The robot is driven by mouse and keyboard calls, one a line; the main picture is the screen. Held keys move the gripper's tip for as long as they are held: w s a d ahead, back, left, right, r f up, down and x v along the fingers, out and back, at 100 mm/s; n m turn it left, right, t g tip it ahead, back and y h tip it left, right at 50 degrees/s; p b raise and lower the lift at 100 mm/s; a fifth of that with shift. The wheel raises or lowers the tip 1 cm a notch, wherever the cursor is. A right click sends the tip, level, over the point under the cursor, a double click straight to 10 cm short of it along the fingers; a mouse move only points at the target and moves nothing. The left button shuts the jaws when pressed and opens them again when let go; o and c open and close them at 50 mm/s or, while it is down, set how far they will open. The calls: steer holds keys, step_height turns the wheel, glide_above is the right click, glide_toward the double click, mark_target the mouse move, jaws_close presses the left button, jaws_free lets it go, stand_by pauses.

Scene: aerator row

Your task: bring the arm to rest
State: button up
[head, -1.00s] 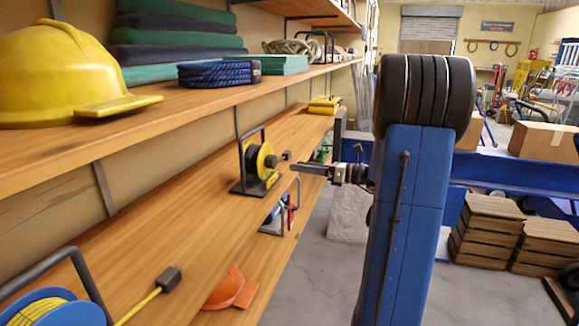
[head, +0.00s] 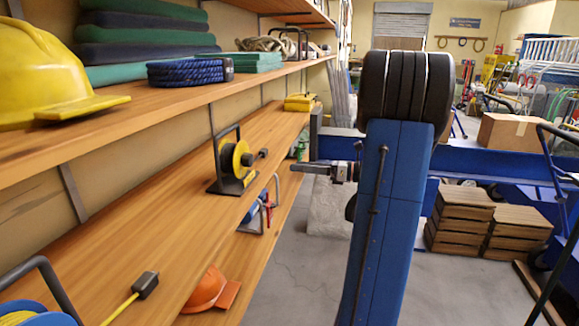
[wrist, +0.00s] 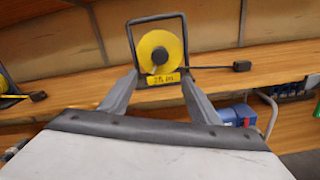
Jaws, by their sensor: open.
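My gripper (head: 297,168) reaches left from my blue arm in the head view, beside the wooden middle shelf. In the wrist view its two dark fingers (wrist: 160,88) stand wide apart with nothing between them. Beyond them a yellow cable reel (wrist: 160,52) in a black frame stands upright on the shelf. The same reel shows in the head view (head: 235,160), left of my gripper and apart from it.
The upper shelf (head: 120,104) holds a yellow hard hat (head: 45,75) and folded cloths. An orange hard hat (head: 207,290) lies on the lower shelf. Wooden crates (head: 462,215) stand on the floor at the right. Grey floor (head: 290,270) is clear beside the shelves.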

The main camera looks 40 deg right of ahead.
steer(key=s+a+f+n+g, duration=0.1)
steer(key=s+a+n+g, duration=0.25)
steer(key=a, duration=0.45)
steer(key=s+a+f+n+g+h, duration=0.1)
steer(key=s+a+f+n+g, duration=0.2)
steer(key=a, duration=0.5)
steer(key=s+a+n+g, duration=0.1)
steer(key=a+n+g, duration=0.3)
steer(key=a, duration=0.5)
steer(key=s+a+f+n+h, duration=0.2)
steer(key=s+n+h, duration=0.3)
steer(key=s+n, duration=0.4)
steer(key=s+a+f+n+t+h, duration=0.1)
steer(key=s+a+f+n+h, duration=0.1)
steer(key=s+n+h, duration=0.3)
steer(key=s+f+n, duration=0.1)
steer(key=s+n, duration=0.3)
steer(key=n, duration=0.3)
steer(key=shift+s, duration=0.2)
steer(key=shift+a, duration=0.15)
